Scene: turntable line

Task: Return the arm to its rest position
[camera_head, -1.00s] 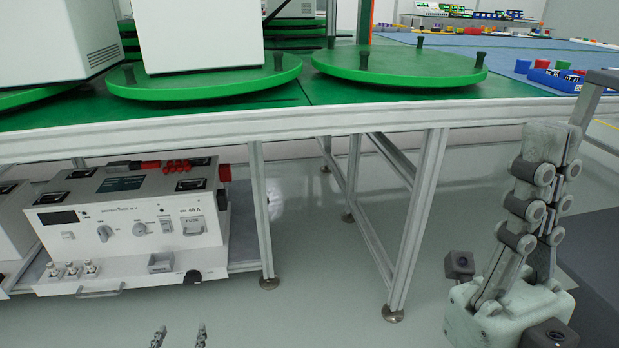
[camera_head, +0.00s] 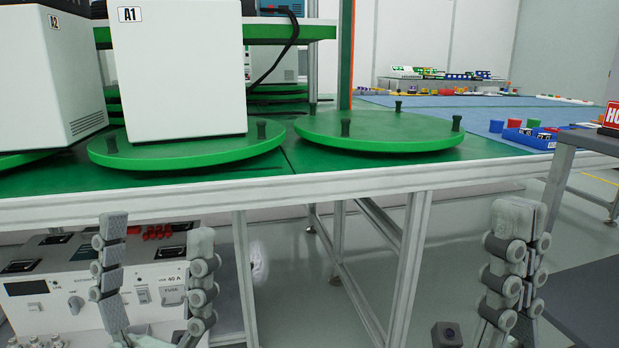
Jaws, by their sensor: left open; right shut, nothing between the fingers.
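My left gripper (camera_head: 155,275) is at the lower left of the head view, in front of the table's front edge and the white power unit. Its two fingers point up and stand wide apart with nothing between them. My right gripper (camera_head: 516,262) is at the lower right, in front of the table's right part. Its fingers point up and are pressed together, with nothing held. Both grippers are apart from the table. My arm links are mostly below the picture.
The green-topped table (camera_head: 290,190) bears an empty green turntable (camera_head: 380,140) and a turntable (camera_head: 190,150) under a white box marked A1 (camera_head: 180,75). The power unit (camera_head: 60,285) sits on the lower shelf. A grey table (camera_head: 585,140) stands at the right.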

